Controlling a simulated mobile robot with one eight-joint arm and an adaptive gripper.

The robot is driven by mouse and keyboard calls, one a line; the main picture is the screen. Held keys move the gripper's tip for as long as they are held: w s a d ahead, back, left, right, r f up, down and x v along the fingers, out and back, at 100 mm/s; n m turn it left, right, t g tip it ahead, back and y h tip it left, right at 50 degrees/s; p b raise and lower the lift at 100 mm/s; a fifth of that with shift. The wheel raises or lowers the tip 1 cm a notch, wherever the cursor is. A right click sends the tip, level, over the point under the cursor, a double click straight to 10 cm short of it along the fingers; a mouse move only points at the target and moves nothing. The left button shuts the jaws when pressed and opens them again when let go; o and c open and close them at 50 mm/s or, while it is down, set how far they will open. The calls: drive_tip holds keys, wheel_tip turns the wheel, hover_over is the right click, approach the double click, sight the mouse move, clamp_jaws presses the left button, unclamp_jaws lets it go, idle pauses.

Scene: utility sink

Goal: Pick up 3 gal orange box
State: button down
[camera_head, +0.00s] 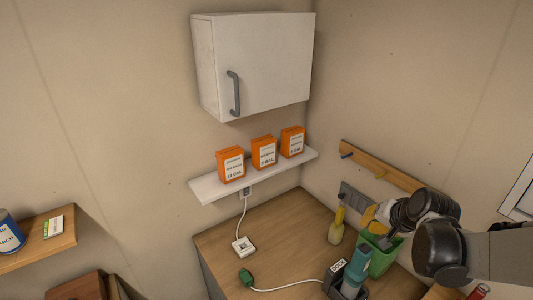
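Three orange boxes stand upright in a row on a white wall shelf (212,190) under a cabinet. They are the left orange box (231,165), the middle orange box (264,153) and the right orange box (293,142). Each has a white label with a gallon size. The left one seems to read 13 GAL; the other two are too small to read surely. My gripper (386,240) is at the lower right, well apart from the shelf, in front of a green bin. Its fingers are small and partly hidden, so their opening is unclear.
A white cabinet (258,65) hangs close above the boxes. Below is a wooden counter (285,237) with a white outlet box (244,246), a cord, a yellow bottle (336,231), a teal tool (357,267) and the green bin (382,262). A peg rail (385,166) is on the right wall.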

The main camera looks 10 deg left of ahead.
sight(268, 145)
idle(0.4)
